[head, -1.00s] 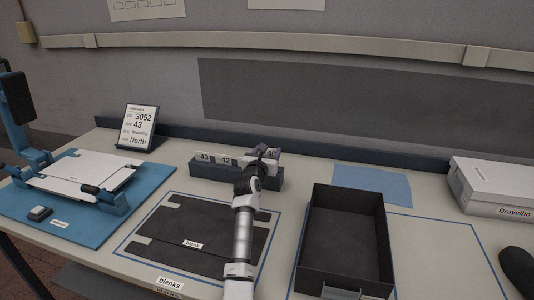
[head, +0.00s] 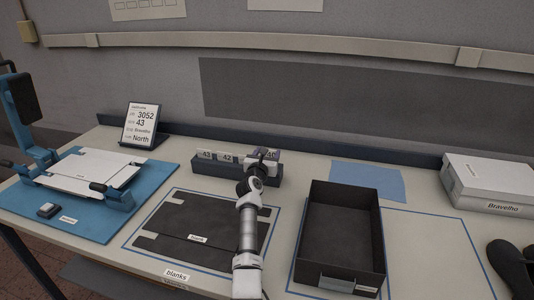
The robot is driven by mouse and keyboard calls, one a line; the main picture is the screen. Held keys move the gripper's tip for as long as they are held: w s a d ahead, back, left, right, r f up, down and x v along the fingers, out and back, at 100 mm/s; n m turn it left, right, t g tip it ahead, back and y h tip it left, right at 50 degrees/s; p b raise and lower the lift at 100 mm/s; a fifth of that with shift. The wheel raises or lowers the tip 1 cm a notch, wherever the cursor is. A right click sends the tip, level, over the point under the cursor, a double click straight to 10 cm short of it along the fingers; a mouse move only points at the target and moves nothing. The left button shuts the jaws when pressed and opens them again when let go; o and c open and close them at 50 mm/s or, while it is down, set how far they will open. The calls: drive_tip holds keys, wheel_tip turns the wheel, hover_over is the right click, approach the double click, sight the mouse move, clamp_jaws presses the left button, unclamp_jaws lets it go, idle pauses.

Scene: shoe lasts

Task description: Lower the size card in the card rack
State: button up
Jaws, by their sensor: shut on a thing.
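The card rack (head: 222,172) is a dark grey block near the back of the table, just behind the black blanks mat. White size cards stand in it, marked 43 (head: 207,156) and 42 (head: 227,158). A card marked 40 (head: 270,154) shows at the rack's right end, by my gripper. My gripper (head: 262,160) is at the right part of the rack, shut on a size card that the hand largely hides. I cannot tell whether that card is fully seated.
An open black box (head: 341,190) stands right of my arm, and a blue sheet (head: 367,181) lies behind it. A white Bravelho box (head: 492,183) is at the right. An order sign (head: 141,124) stands left of the rack. A blue fixture (head: 90,190) fills the left side.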

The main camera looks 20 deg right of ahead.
drive_tip(key=shift+f+b, duration=1.05)
drive_tip(key=shift+f, duration=0.4)
drive_tip(key=o, duration=1.2)
drive_tip(key=shift+o, duration=0.2)
